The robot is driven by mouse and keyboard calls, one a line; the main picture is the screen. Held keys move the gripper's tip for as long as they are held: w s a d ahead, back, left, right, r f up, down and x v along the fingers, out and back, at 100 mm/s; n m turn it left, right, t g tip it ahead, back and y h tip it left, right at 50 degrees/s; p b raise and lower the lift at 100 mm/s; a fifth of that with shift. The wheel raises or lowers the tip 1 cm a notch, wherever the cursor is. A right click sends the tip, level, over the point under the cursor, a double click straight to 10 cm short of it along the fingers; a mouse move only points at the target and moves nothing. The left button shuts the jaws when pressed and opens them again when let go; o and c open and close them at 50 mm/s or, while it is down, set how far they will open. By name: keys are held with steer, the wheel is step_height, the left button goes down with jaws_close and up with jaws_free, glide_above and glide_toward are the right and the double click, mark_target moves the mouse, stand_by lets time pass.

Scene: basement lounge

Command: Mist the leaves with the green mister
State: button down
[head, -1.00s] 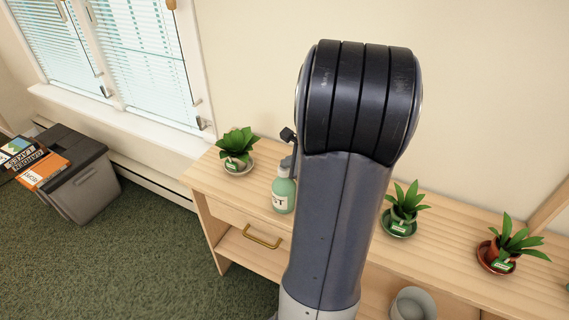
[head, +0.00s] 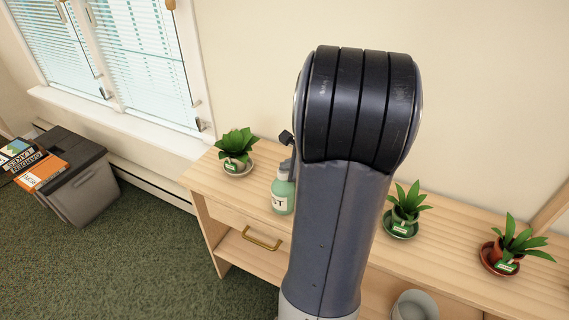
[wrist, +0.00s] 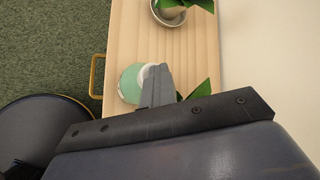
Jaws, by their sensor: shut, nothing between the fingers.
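The green mister (head: 283,194) stands upright on the wooden cabinet (head: 222,190), partly behind my arm in the head view. In the wrist view the green mister (wrist: 130,84) is seen from above. My gripper (wrist: 158,84) is shut and empty, its fingers overlapping the mister's right side there; I cannot tell whether they touch. Leafy plants stand on the cabinet: one at left (head: 237,147), one right of my arm (head: 406,206), and one in a reddish pot at far right (head: 511,240). In the wrist view, green leaves (wrist: 197,102) show beside the gripper, partly hidden.
A drawer with a brass handle (head: 262,239) fronts the cabinet. A grey pot (head: 414,305) sits low at the front. A grey bin (head: 85,180) with books (head: 38,168) on it stands under the window at left. Green carpet is open between them.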

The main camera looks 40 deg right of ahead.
mark_target(286, 173)
steer(key=shift+s+a+f, duration=0.15)
steer(key=shift+a+f, duration=0.2)
steer(key=shift+f, duration=0.25)
steer(key=r+p, duration=0.2)
steer(key=r, duration=0.1)
steer(key=r+p, duration=0.3)
steer(key=shift+w+d+r, duration=0.1)
steer(key=shift+w+r, duration=0.1)
steer(key=shift+r, duration=0.1)
stand_by(2.0)
